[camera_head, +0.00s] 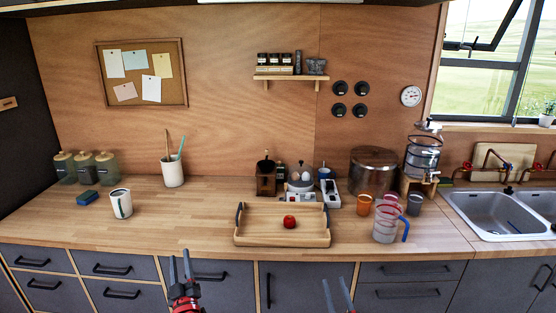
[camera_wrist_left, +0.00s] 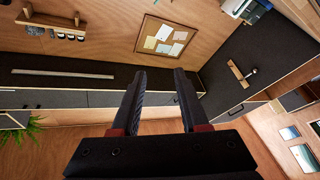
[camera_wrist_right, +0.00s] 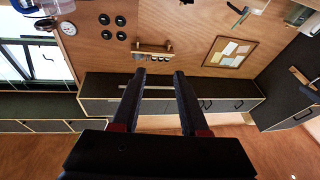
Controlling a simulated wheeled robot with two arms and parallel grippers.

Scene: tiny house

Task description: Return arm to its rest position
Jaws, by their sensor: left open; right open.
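My left gripper (camera_head: 180,270) is at the bottom of the head view, in front of the drawers below the counter. Its fingers are apart and nothing is between them in the left wrist view (camera_wrist_left: 160,85). My right gripper (camera_head: 338,296) is at the bottom edge of the head view, right of the left one. In the right wrist view (camera_wrist_right: 158,88) its fingers are also apart and empty. Both grippers are clear of the counter items. A red apple (camera_head: 290,222) sits in the wooden tray (camera_head: 262,239) on the counter.
The wooden counter (camera_head: 150,230) spans the view, with grey drawers (camera_head: 405,272) below. A sink (camera_head: 495,213) is at the right. Free counter lies left of the tray.

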